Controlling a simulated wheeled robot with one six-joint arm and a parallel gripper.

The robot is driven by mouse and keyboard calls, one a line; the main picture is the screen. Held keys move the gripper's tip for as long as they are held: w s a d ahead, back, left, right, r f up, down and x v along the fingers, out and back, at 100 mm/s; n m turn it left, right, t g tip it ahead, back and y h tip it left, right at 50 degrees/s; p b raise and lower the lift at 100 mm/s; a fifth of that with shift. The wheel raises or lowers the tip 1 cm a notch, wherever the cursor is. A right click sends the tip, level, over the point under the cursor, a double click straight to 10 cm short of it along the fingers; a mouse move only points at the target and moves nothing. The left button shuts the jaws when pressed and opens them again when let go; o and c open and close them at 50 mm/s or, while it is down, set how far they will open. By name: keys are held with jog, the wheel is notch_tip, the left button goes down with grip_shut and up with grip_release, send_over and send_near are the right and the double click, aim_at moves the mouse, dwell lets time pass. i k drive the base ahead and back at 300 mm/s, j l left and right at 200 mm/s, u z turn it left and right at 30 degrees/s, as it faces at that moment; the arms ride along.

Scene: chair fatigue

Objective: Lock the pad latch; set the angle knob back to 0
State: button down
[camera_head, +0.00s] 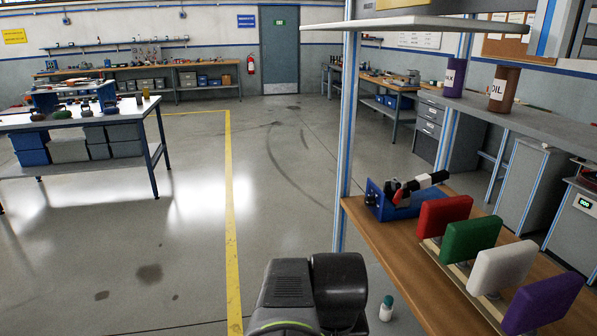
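A blue fixture (402,207) sits on the wooden bench at the right. It carries a black and red lever-like part (413,187) with a black cylindrical end pointing up to the right. A small dark round part (371,199), perhaps the angle knob, is on its left end. I cannot read its setting or tell which part is the pad latch, or whether that is locked. Four pads stand in a row in front: red (444,215), green (470,239), white (501,267) and purple (541,303). My gripper is not in view; only a grey and black part of my arm shows at the bottom.
The wooden bench top (395,240) has blue-white posts and an upper shelf (418,24). A small white bottle with a green cap (386,308) stands left of the bench.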

aim_at(368, 200)
jog(key=i+j+z, duration=0.2)
jog(key=i+j, duration=0.25)
jog(key=i+j+z, duration=0.2)
jog(key=i+j, duration=0.2)
jog(key=j, duration=0.15)
